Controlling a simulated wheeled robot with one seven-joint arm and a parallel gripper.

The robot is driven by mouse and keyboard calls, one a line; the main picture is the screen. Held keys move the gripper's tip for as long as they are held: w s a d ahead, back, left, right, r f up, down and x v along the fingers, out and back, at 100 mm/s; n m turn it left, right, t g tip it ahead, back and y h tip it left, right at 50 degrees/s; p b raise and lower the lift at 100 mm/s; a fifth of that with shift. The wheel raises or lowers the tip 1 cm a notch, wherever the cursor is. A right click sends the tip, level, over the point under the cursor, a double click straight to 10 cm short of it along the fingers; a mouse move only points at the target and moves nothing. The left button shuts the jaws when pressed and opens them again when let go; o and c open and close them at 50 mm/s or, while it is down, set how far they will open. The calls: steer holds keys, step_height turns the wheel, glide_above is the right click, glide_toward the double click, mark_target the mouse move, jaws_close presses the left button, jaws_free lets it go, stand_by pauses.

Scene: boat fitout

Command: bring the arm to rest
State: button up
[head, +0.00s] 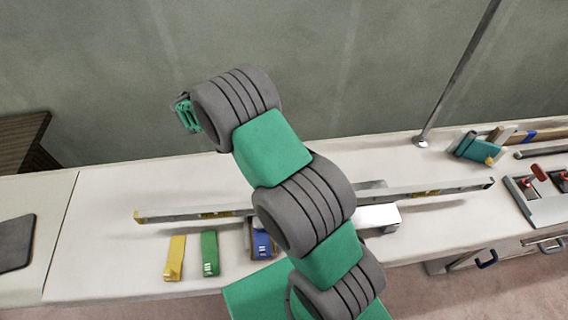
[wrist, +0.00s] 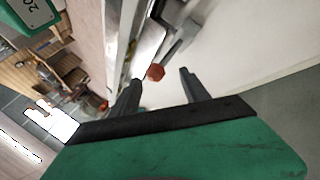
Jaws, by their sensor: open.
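My arm rises over the bench in the head view, in grey and green links. Its gripper end is small and mostly turned away there, at the upper left of the arm. In the wrist view my gripper (wrist: 160,90) shows two dark fingers spread apart with nothing between them. A red-orange knob (wrist: 155,72) on a grey tool lies beyond the fingertips, apart from them.
On the white bench (head: 105,205) lie a long spirit level (head: 440,189), partly hidden by my arm, and yellow (head: 175,257), green (head: 209,252) and blue (head: 261,240) blocks. A slanted pole (head: 460,75) and red-handled clamps (head: 540,174) stand at right. The wall is behind.

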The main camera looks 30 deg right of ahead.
steer(key=v, duration=0.3)
steer(key=shift+w+a+r+p, duration=0.15)
steer(key=shift+a+r+p, duration=0.1)
steer(key=shift+r+p, duration=0.05)
